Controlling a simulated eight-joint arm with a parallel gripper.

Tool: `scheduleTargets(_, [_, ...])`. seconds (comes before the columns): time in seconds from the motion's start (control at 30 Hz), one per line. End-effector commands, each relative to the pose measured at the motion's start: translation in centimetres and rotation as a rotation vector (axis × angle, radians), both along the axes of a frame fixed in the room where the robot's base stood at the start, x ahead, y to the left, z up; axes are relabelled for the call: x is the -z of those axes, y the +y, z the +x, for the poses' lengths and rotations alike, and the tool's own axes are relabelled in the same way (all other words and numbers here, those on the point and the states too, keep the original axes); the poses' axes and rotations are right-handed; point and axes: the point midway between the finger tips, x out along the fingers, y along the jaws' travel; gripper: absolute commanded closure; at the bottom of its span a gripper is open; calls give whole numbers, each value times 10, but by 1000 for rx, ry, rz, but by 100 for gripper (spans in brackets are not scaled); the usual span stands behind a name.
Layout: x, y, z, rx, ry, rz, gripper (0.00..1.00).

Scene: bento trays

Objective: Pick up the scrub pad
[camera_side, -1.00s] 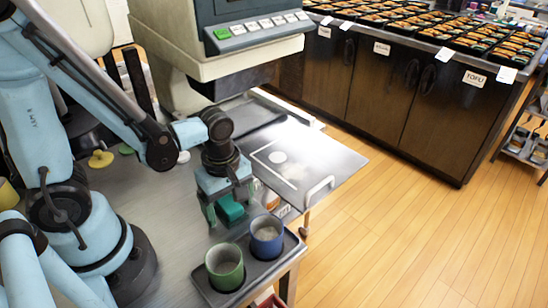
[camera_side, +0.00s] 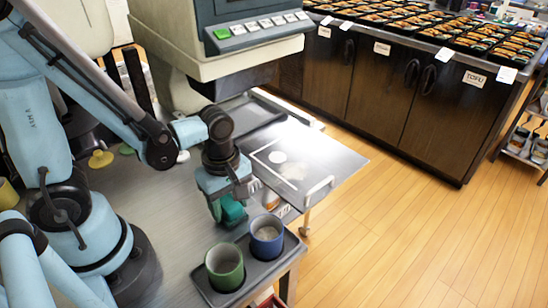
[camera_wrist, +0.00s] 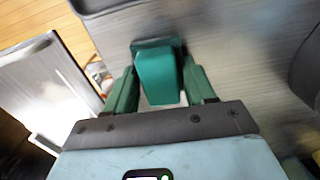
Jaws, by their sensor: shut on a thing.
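The scrub pad (camera_side: 232,209) is a green block with a darker green layer along one edge. It sits between the fingers of my gripper (camera_side: 228,213), which is shut on it. In the wrist view the scrub pad (camera_wrist: 158,74) lies between the two green fingers of my gripper (camera_wrist: 160,92). The gripper is low over the grey metal table, behind the two cups. I cannot tell whether the pad touches the table.
A dark tray (camera_side: 204,291) holds a green cup (camera_side: 225,267) and a blue cup (camera_side: 266,238) close in front of the gripper. A metal shelf with a handle (camera_side: 318,190) is to the right. The machine (camera_side: 215,60) stands behind.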

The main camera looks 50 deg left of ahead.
Motion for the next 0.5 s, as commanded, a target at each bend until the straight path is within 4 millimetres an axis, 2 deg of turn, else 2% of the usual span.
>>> scheduleTargets(0.27, [-17,0,0,0,0,0,76])
scheduleTargets(0.43, [-39,0,-1,0,0,0,76])
scheduleTargets(0.5, [-46,-10,-8,7,0,0,76])
